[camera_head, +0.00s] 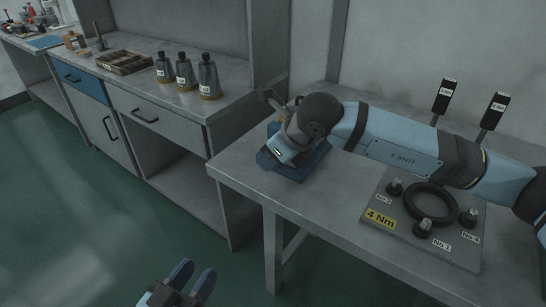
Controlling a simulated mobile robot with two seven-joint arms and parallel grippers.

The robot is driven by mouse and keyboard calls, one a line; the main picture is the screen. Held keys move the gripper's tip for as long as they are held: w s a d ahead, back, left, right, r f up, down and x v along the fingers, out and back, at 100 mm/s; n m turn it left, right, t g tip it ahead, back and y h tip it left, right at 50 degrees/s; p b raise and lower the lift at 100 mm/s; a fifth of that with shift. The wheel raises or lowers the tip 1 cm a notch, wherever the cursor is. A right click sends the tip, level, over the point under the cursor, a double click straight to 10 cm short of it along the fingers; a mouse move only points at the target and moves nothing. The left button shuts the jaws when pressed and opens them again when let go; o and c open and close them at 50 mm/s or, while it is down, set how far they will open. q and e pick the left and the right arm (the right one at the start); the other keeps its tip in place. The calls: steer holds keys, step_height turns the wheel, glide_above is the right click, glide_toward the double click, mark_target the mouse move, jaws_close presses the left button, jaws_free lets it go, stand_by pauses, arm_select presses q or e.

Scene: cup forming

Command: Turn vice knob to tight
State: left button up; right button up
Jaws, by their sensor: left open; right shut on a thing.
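The blue vice (312,166) sits at the left end of the grey workbench. My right arm comes in from the right and bends down over it, covering most of its top. My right gripper (282,112) is at the vice, shut on the vice knob. The wrist hides most of the fingers and the knob, so the knob's turn angle cannot be seen. My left gripper (191,278) is at the bottom of the view, low in front of the benches, open and empty, with its two fingers apart.
A plate marked 4 Nm (380,218) with a black ring (431,203) and numbered bolts lies right of the vice, below my arm. Two black 4 Nm tools (444,96) (494,111) stand behind.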

steer(key=o, duration=0.9)
steer(key=shift+o, duration=0.2)
steer(key=shift+r, duration=0.1)
steer(key=shift+r, duration=0.3)
arm_select(q)
steer(key=s+a+f+g+y+p, duration=0.1)
steer(key=a+f+g+y+p, duration=0.1)
steer(key=f, duration=0.4)
steer(key=shift+s+a+f+g+y+p, duration=0.25)
steer(key=shift+a+g+p, duration=0.25)
steer(key=shift+g+p, duration=0.25)
arm_select(e)
step_height(320, 180, up, 19)
steer(key=shift+r, duration=0.15)
arm_select(q)
steer(key=shift+f, duration=0.1)
